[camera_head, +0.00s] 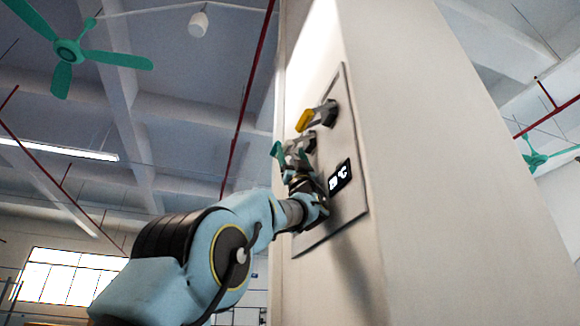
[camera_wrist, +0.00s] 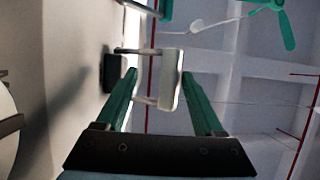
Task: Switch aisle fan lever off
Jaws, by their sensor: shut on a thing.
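A lever with a white handle (camera_wrist: 171,80) stands out from a dark mount (camera_wrist: 115,73) on the panel in the wrist view. My gripper (camera_wrist: 160,76) has its green fingers on either side of this handle and is shut on it. In the head view my gripper (camera_head: 298,168) is at the lower part of the panel (camera_head: 350,195) and mostly hides the white lever. A teal-handled lever (camera_head: 277,151) is just above it, and a yellow-handled lever (camera_head: 304,120) is at the top. No label naming the aisle fan can be read.
The panel is set in a pale pillar (camera_head: 430,150). A small black display (camera_head: 340,177) sits right beside my gripper. A green ceiling fan (camera_head: 68,50) hangs at the upper left, another (camera_head: 535,158) at the right. The space left of the pillar is open.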

